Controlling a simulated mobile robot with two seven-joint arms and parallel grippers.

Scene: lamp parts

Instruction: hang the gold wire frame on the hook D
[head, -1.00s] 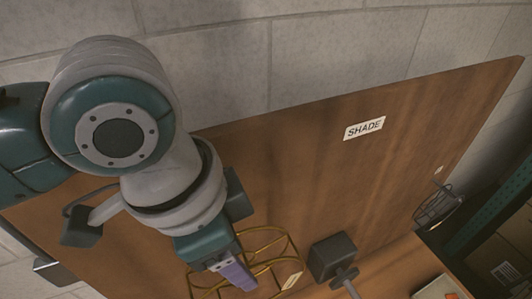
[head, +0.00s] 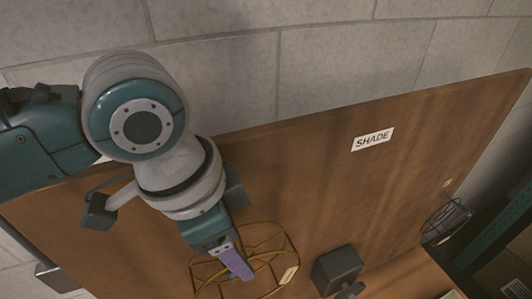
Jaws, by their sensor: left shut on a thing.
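The gold wire frame (head: 262,240) shows in the lower middle of the head view, in front of the brown wooden board. It is a cage of thin gold wire with a small pale tag (head: 289,275). My left gripper (head: 240,268) reaches down over it from the upper left. A purple finger lies across the frame, and the gripper is shut on it. The exact grip point is partly hidden by the finger. I see no hook marked D. My right gripper is not in view.
The upright board (head: 330,190) carries a white label reading SHADE (head: 372,139). A dark block (head: 337,270) stands just right of the frame. A dark wire cage (head: 446,220) is at the board's right end. Dark shelving (head: 495,240) is at lower right.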

